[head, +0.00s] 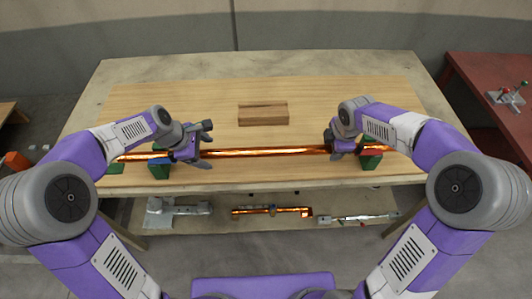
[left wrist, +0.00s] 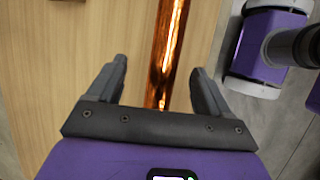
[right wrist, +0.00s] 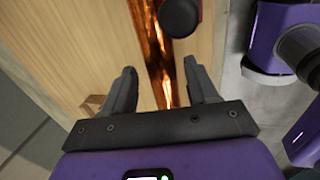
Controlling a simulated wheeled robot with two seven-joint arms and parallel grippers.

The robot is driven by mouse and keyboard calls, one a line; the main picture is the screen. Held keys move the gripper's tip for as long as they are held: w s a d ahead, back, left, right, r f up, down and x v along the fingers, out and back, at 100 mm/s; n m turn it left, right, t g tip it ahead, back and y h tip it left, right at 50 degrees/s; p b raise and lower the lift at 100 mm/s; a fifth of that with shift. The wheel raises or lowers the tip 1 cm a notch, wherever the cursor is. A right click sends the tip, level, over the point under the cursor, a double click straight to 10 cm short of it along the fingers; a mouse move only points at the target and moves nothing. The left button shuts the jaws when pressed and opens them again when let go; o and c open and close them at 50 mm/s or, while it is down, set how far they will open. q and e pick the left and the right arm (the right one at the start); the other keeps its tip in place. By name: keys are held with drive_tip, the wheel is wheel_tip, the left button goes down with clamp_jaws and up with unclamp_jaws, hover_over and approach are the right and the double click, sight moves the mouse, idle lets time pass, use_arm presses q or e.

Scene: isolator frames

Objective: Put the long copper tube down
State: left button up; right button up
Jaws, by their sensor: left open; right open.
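The long copper tube (head: 265,152) lies left to right near the front edge of the wooden table. It appears to rest on a green block at each end, the left block (head: 159,168) and the right block (head: 371,160). My left gripper (head: 206,145) is open around or just above the tube near its left end; in the left wrist view the tube (left wrist: 168,50) runs between the spread fingers. My right gripper (head: 336,146) is open near the right end; in the right wrist view the tube (right wrist: 156,60) passes between its fingers. Contact cannot be told.
A brown wooden block (head: 263,114) sits mid-table behind the tube. A lower shelf (head: 222,226) holds metal tools and a short copper piece (head: 272,211). A red table (head: 480,85) stands at the right. The back of the wooden table is clear.

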use_arm(q)
drive_tip(key=v, duration=1.2)
use_arm(e)
drive_tip(key=o, duration=0.4)
drive_tip(key=v, duration=1.2)
use_arm(q)
drive_tip(key=shift+s, duration=0.15)
